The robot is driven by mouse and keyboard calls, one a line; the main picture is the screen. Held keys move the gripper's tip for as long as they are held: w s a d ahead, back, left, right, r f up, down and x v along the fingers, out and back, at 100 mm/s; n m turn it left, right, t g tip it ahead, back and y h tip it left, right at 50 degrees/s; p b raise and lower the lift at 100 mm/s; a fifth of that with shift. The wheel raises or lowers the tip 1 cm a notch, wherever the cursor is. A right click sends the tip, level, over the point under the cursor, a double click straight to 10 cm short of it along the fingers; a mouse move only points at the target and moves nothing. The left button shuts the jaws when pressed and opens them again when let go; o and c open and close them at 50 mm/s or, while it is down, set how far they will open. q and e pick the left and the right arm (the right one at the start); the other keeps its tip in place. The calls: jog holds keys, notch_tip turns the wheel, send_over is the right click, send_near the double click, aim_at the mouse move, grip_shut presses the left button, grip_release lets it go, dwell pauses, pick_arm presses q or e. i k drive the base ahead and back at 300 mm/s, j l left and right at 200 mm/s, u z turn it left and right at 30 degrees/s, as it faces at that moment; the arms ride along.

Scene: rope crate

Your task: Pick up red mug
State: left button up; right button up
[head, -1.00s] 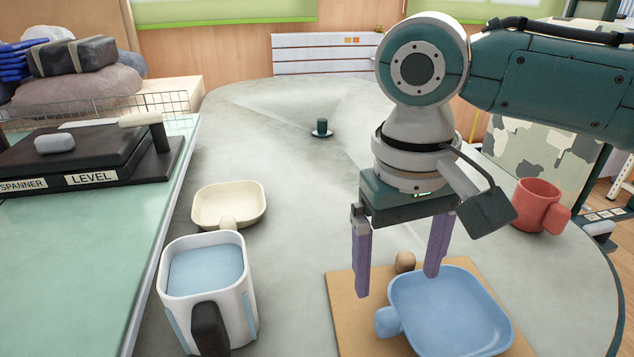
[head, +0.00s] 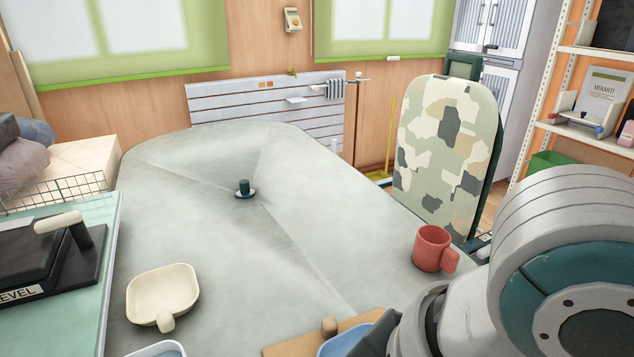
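The red mug (head: 431,248) stands upright near the right edge of the grey table, in the head view. Its handle points to the lower right. My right arm fills the lower right corner, just in front of and to the right of the mug. My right gripper is out of the frame, so its fingers are hidden from me. My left gripper is not in view.
A cream dish (head: 162,294) sits at the table's left. A wooden board (head: 290,347) and blue dish (head: 345,343) are at the front. A small dark green object (head: 244,187) stands far back. A camouflage-patterned panel (head: 447,150) rises behind the mug. The table's (head: 300,255) middle is clear.

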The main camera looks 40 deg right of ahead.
aim_at(431, 252)
jog(key=z, duration=1.75)
